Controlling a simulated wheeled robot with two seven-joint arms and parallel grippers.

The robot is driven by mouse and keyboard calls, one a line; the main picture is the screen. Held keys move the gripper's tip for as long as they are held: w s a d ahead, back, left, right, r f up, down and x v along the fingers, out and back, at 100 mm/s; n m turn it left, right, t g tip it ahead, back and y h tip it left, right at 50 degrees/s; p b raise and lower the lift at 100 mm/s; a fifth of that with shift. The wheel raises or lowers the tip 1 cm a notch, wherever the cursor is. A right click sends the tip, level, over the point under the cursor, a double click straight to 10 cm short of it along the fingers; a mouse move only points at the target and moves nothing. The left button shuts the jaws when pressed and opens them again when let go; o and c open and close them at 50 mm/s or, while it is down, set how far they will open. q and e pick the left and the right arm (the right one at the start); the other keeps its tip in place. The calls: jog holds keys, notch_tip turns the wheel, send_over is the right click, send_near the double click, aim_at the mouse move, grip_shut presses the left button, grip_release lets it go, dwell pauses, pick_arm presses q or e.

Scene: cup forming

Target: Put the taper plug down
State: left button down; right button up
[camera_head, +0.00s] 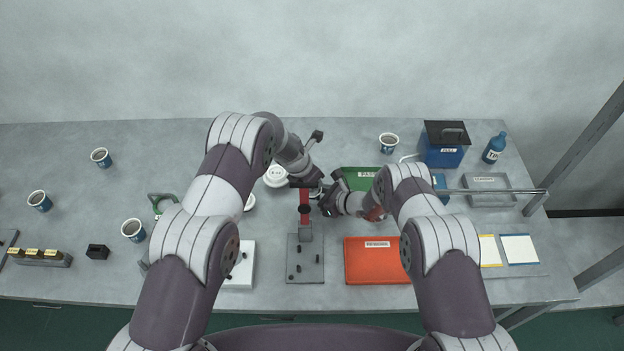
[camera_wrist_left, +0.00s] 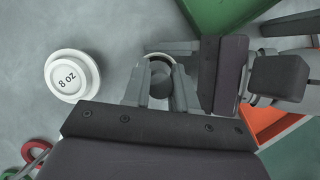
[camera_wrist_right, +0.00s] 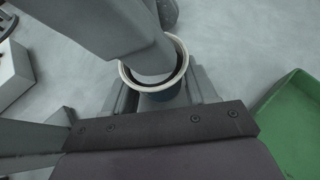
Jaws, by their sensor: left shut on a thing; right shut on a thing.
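My left gripper (camera_wrist_left: 162,90) is shut on the taper plug (camera_wrist_left: 160,76), a dark grey cylinder seen between its fingers in the left wrist view. My right gripper (camera_wrist_right: 160,95) is shut on a paper cup (camera_wrist_right: 161,97), dark blue with a pale rim. In the right wrist view a grey tapered body, seemingly the plug, reaches into the cup's mouth; how deep it goes is hidden. In the head view both grippers meet over the middle of the table, where the plug and cup are too small to make out.
A red upright (camera_head: 304,206) rises from a grey base plate (camera_head: 305,271) below the grippers. A white "8 oz" disc (camera_wrist_left: 72,77) stands left. A green tray (camera_head: 349,179) and a red tray (camera_head: 377,272) lie right. Several cups, including one (camera_head: 388,141), stand apart. The front-left table has bare areas.

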pick_arm(q)
jog(key=shift+w+f, duration=0.1)
jog(key=c, duration=0.9)
grip_release()
pick_arm(e)
jog(key=o, duration=1.2)
pick_arm(q)
jog(key=v, duration=1.2)
pick_arm(e)
jog(key=shift+o, duration=0.2)
